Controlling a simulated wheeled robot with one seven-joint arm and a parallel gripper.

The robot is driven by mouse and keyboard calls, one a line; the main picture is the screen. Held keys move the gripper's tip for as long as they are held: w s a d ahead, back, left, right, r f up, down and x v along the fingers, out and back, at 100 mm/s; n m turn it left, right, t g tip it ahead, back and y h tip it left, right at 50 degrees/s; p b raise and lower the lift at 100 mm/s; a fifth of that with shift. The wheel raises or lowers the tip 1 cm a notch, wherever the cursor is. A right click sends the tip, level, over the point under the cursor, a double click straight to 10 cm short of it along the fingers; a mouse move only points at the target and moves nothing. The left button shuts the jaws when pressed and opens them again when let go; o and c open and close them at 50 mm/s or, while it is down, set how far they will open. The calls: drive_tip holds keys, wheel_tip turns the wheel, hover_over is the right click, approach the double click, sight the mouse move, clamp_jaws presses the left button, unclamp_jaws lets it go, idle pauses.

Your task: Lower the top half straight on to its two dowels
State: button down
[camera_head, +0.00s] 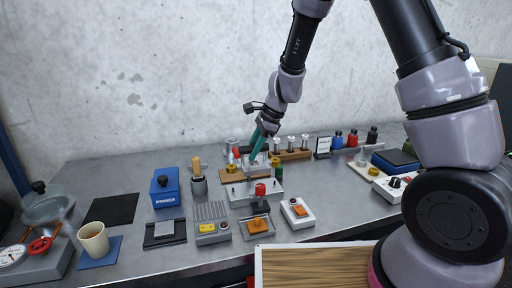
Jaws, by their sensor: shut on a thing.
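My gripper (255,154) is over the middle of the bench, its teal fingers angled down. It is shut on a small pale block (256,161), which looks like the top half. Below and nearer the camera is a wide pale block (240,193) with a red knob (260,189) on it; it may be the lower half. Small upright pins seem to show on it, but they are too small to tell as the two dowels. I cannot tell the gap between the held block and what lies below it.
A wooden rack (292,155) with white-capped vials stands behind, right of my gripper. A blue PRIMER box (165,190) and a grey ribbed block (211,228) are to the left. A white switch box (298,213) is in front right. Bare bench (335,205) lies right of it.

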drive_tip(key=shift+f, duration=2.8)
drive_tip(key=shift+f, duration=1.3)
unclamp_jaws()
drive_tip(key=shift+r, duration=3.75)
